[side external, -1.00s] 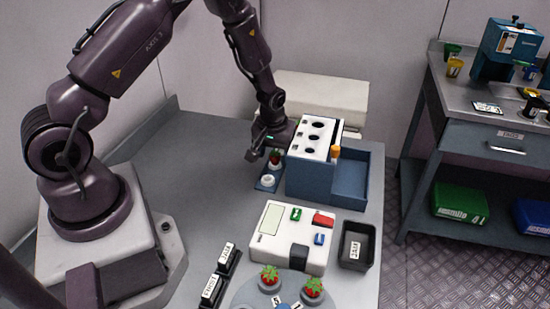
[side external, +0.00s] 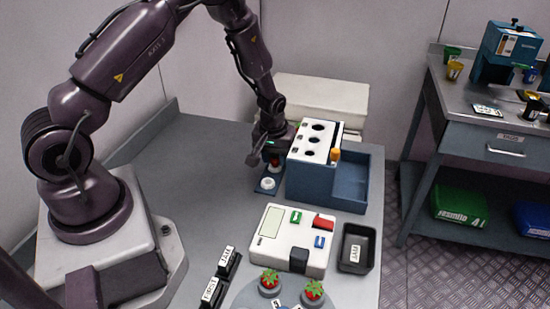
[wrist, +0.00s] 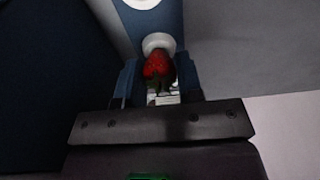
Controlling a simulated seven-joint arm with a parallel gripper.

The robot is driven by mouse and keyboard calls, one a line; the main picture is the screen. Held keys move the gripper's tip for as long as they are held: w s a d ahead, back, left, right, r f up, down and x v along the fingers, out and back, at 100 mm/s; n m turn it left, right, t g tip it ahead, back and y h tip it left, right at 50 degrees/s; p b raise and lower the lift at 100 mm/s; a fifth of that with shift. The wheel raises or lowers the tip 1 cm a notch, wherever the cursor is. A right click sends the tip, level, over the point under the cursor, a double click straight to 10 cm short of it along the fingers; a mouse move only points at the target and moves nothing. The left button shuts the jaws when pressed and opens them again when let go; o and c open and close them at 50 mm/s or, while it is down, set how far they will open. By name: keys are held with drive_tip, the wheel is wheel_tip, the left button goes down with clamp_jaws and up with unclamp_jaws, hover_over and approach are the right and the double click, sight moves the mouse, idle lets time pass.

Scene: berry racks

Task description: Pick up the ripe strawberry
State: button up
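In the side external view this strawberry (side external: 275,163) is mostly hidden by my gripper (side external: 266,156), beside the blue rack. In the wrist view my gripper (wrist: 158,84) has one finger on each side of the strawberry.
The blue rack (side external: 310,180) with a white holed top stands close right of my gripper. An empty white holder (side external: 268,184) is just in front. A white device (side external: 275,250) with coloured buttons and a black tray (side external: 356,245) stand nearer. The table's left middle is clear.

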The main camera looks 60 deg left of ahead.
drive_tip(key=shift+r, duration=0.5)
drive_tip(key=s+d+r, duration=0.2)
drive_tip(key=s+r, duration=0.4)
drive_tip(key=s, duration=0.1)
drive_tip(key=s+d+r, duration=0.3)
drive_tip(key=s+r, duration=0.2)
drive_tip(key=s, duration=0.1)
drive_tip(key=w+d+r, duration=0.2)
drive_tip(key=w+d, duration=0.1)
drive_tip(key=w, duration=0.5)
drive_tip(key=w+d+r, duration=0.2)
drive_tip(key=w+d, duration=0.1)
drive_tip(key=w, duration=0.5)
drive_tip(key=shift+s+a+f, duration=0.1)
drive_tip(key=shift+f, duration=1.4)
drive_tip(key=shift+a+f, duration=0.1)
drive_tip(key=shift+f, duration=1.4)
